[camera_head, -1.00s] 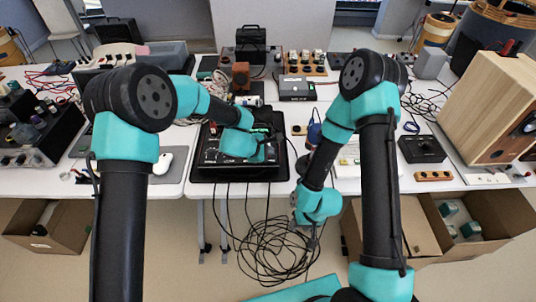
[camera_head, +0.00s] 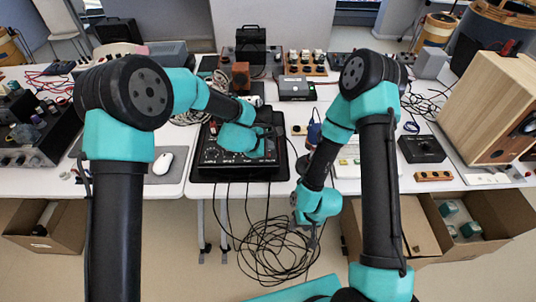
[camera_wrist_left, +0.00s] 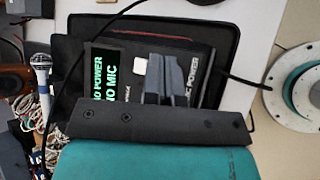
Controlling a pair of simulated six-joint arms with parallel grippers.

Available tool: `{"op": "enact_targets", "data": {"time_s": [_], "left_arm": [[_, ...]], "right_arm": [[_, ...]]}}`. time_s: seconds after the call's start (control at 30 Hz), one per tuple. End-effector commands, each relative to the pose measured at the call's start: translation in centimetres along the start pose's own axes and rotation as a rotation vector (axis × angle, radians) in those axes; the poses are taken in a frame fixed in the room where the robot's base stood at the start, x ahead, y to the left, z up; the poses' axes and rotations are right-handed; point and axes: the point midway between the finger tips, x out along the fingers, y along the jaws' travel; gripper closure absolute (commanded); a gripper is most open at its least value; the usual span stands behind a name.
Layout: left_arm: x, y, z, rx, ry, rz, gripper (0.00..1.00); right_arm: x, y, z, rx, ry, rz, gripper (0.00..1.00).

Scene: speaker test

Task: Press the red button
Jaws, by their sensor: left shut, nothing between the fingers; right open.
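A black control box (camera_head: 207,157) lies in a black tray on the table's middle. It also shows in the wrist view, with a green lit display (camera_wrist_left: 103,65) reading "NO POWER" and "NO MIC" and a "MIC POWER" label. A small red spot (camera_head: 213,127) shows at the box's left side in the head view; I cannot tell if it is the red button. My left gripper (camera_head: 266,131) is over the box, and its shut fingers (camera_wrist_left: 172,80) cover part of the panel. I cannot tell whether they touch it. My right gripper (camera_head: 313,238) hangs open in front of the table edge.
A white mouse (camera_head: 163,162) lies left of the box. A black knob box (camera_head: 421,149) and wooden speaker (camera_head: 490,110) are at right. Loose cables (camera_head: 268,248) lie on the floor.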

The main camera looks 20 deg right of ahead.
Motion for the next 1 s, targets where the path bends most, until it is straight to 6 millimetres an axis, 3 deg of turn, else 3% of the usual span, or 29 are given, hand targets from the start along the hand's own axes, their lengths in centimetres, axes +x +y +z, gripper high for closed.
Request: {"op": "enact_targets", "data": {"time_s": [0.6,1.0], "left_arm": [[-3.3,2.4,2.5,0.002,0.0,0.0,1.0],[-3.6,2.6,2.6,-0.001,0.001,0.0,1.0]], "right_arm": [[0.0,0.0,0.0,0.0,0.0,0.0,0.57],[0.0,0.0,0.0,0.0,0.0,0.0,0.57]]}}
